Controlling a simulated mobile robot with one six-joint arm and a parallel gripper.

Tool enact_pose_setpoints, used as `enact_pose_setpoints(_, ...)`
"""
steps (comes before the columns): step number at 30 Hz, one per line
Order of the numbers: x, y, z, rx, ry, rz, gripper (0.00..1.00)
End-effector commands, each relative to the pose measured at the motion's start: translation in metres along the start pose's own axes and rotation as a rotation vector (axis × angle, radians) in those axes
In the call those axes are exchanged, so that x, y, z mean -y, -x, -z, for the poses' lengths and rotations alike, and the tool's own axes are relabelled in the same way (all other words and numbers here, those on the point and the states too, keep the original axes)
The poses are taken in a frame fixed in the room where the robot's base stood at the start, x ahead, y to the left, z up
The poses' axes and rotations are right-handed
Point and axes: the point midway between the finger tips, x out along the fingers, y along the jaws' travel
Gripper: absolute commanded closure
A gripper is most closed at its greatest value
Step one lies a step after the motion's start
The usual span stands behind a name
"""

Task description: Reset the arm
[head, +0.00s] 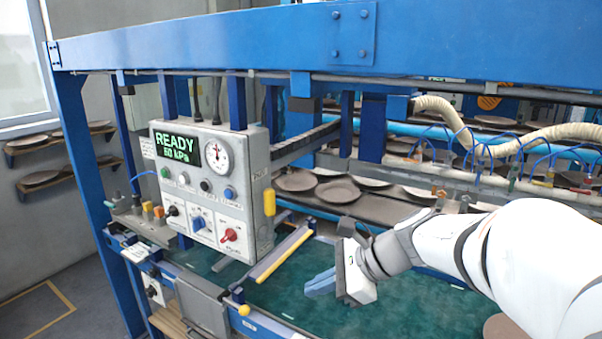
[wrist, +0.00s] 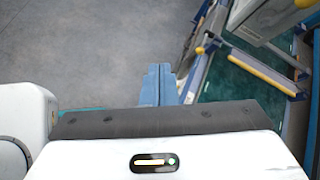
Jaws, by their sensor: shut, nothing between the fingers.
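My gripper (head: 320,284) has blue fingers and shows in the head view at the lower middle, above the green bed of the machine. Its fingers are together and empty. In the wrist view my gripper (wrist: 158,84) points over the grey floor, its two blue fingers side by side and touching. My white arm reaches in from the right of the head view. The control box (head: 215,185) hangs left of my gripper, apart from it.
A yellow-edged bar (head: 284,254) lies between the control box and my gripper. A blue beam (head: 220,45) crosses above. Brown plates (head: 338,191) lie on a dark belt behind. Hoses (head: 445,108) run at the right. Shelves (head: 70,172) with plates hang on the left wall.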

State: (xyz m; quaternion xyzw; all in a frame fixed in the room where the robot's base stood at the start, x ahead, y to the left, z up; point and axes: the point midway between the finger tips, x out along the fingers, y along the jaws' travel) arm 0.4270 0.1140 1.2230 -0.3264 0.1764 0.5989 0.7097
Motion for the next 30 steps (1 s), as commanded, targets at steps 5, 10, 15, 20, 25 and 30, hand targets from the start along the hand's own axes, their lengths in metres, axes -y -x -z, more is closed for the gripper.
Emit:
enact_pose_setpoints(5, -0.072, 0.017, 0.035, -0.288, 0.601, -0.172, 1.0)
enact_pose_setpoints(10, -0.113, 0.045, 0.071, -0.508, 1.125, -0.39, 1.0)
enact_pose_setpoints(15, -0.13, 0.067, 0.093, -0.629, 1.453, -0.572, 1.0)
enact_pose_setpoints(20, -0.133, 0.075, 0.099, -0.666, 1.563, -0.644, 1.0)
enact_pose_setpoints(25, -0.133, 0.075, 0.1, -0.667, 1.568, -0.648, 1.0)
enact_pose_setpoints(30, -0.133, 0.075, 0.1, -0.667, 1.566, -0.647, 1.0)
